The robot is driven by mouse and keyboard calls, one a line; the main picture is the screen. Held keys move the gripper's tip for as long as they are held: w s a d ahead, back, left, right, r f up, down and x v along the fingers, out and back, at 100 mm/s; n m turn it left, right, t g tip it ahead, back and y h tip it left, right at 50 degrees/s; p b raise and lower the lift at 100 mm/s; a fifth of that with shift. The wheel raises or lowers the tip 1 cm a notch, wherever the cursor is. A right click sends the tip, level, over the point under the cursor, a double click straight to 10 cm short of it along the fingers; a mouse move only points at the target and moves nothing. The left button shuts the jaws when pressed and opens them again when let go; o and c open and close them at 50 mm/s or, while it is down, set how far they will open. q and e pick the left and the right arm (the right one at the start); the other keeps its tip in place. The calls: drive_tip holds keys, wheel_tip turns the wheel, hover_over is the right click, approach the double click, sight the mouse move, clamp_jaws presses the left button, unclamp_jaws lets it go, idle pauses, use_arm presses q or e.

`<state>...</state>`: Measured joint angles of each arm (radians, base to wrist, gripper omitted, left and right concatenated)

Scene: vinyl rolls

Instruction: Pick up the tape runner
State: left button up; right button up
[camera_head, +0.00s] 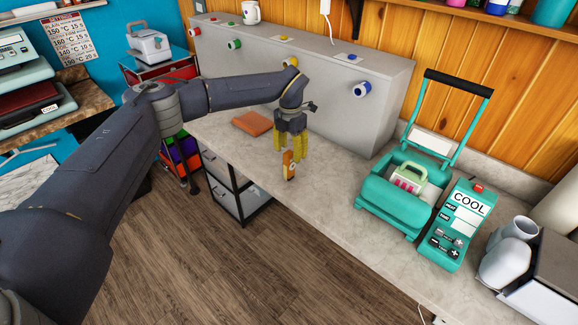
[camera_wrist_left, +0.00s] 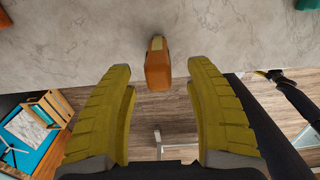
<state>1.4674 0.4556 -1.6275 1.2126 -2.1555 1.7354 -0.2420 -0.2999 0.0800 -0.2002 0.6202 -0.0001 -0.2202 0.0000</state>
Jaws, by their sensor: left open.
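The tape runner looks to be the small orange item (camera_head: 289,166) with a pale part, at the front edge of the worktop. It also shows in the left wrist view (camera_wrist_left: 158,68), ahead of the fingertips and centred between them. My left gripper (camera_head: 291,155), with yellow fingers, points down just above and beside it. In the left wrist view its fingers (camera_wrist_left: 165,85) are spread apart with nothing between them. Whether a finger touches the item is unclear in the head view.
The grey worktop (camera_head: 335,190) has free room right of the gripper. An orange-brown pad (camera_head: 252,123) lies behind-left. A grey box with coloured rolls (camera_head: 362,89) stands along the back. A teal press (camera_head: 400,205) and a COOL unit (camera_head: 455,225) stand to the right.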

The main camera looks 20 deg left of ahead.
sight(289, 162)
use_arm(q)
drive_tip(key=shift+a+f, duration=0.15)
drive_tip(key=shift+f, duration=2.45)
clamp_jaws()
